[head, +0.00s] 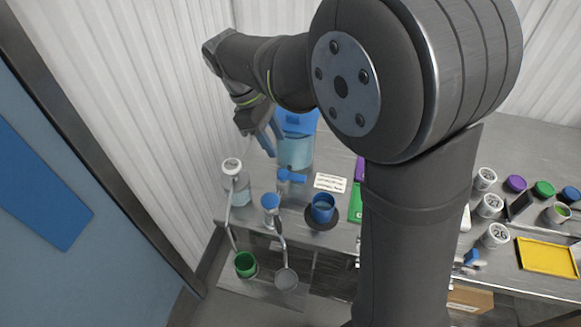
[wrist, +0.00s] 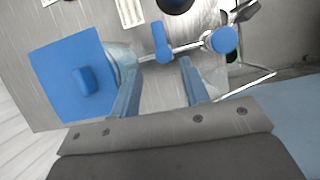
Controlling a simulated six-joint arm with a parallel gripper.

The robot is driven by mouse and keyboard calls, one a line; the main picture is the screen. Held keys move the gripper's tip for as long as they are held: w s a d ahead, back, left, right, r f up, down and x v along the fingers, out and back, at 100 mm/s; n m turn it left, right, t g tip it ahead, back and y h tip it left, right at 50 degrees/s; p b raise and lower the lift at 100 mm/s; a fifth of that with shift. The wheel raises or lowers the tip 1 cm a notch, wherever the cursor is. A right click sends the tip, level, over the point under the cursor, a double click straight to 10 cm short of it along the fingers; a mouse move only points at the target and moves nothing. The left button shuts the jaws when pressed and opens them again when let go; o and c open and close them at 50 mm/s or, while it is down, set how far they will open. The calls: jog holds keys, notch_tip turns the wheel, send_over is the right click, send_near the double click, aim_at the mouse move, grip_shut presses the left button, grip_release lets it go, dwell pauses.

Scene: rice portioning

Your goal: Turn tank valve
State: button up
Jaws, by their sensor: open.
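The tank (head: 295,153) is a pale blue, see-through vessel with a blue lid on the bench. Its blue valve handle (head: 291,176) sticks out at the front, and the handle also shows in the wrist view (wrist: 161,40) on a metal pipe. My gripper (head: 268,143) is open and empty, with its blue fingers beside the tank. In the wrist view, the fingertips (wrist: 160,66) lie to either side of the handle's line, apart from it, with the handle beyond them. The blue lid (wrist: 75,75) is left of the fingers.
A blue-topped piece (head: 270,201) stands near the valve. A blue cup (head: 322,208) rests on a dark round base. Labelled white tubs (head: 496,235) and a yellow tray (head: 546,257) are right.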

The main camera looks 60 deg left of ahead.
aim_at(294, 176)
jog(key=x, duration=1)
jog(key=shift+f, duration=0.15)
